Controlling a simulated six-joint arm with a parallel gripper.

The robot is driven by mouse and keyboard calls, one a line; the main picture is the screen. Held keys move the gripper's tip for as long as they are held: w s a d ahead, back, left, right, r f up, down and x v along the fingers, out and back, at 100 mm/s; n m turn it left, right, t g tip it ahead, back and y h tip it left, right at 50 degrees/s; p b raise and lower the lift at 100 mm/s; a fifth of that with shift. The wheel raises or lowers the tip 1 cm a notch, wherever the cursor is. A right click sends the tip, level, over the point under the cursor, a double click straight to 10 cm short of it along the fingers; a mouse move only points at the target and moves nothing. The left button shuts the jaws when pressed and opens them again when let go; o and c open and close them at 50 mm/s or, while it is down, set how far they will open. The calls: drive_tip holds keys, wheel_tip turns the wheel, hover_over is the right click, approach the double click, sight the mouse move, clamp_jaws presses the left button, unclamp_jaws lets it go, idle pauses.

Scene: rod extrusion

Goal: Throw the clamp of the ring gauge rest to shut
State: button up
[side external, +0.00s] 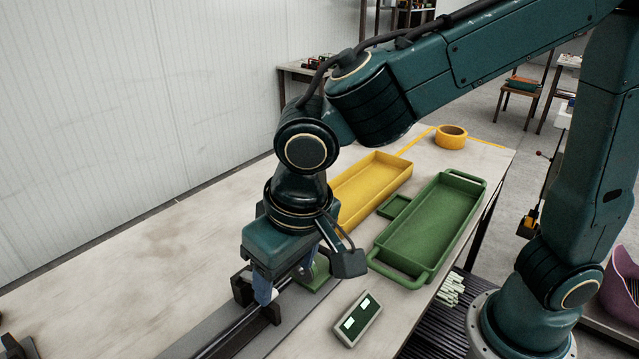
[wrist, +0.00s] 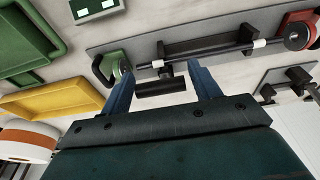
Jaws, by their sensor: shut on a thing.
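My gripper (wrist: 160,72) has its two blue fingers on either side of a black crossbar (wrist: 160,88). The crossbar fills the gap between them and looks like the clamp's handle. In the side view my gripper (side external: 264,292) is low over the grey base plate (wrist: 130,48), beside a black block (side external: 241,289). A dark rod (wrist: 205,55) with white bands runs along the plate. A green part (wrist: 112,64) with a black curved handle is at its left end, and also shows in the side view (side external: 318,274). I cannot tell how far the clamp is closed.
A red part (wrist: 296,31) sits at the rod's other end. A yellow tray (side external: 372,190), a green tray (side external: 430,230), a small green box (side external: 394,207) and a display unit (side external: 357,320) stand nearby. A yellow tape roll (side external: 451,138) is farther back.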

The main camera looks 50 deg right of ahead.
drive_tip(key=shift+s+f, duration=0.2)
drive_tip(key=shift+f, duration=0.15)
idle(0.3)
drive_tip(key=shift+s+f, duration=0.2)
drive_tip(key=shift+f, duration=0.1)
drive_tip(key=shift+s+f, duration=0.3)
drive_tip(key=shift+f, duration=0.15)
idle(0.4)
drive_tip(key=shift+s+f, duration=0.25)
drive_tip(key=shift+f, duration=0.35)
drive_tip(key=shift+s+f, duration=0.25)
drive_tip(key=shift+f, duration=0.35)
idle(0.3)
drive_tip(key=o, duration=1.4)
drive_tip(key=shift+c, duration=0.2)
drive_tip(key=shift+r, duration=0.15)
drive_tip(key=v, duration=1.3)
drive_tip(key=shift+r, duration=0.3)
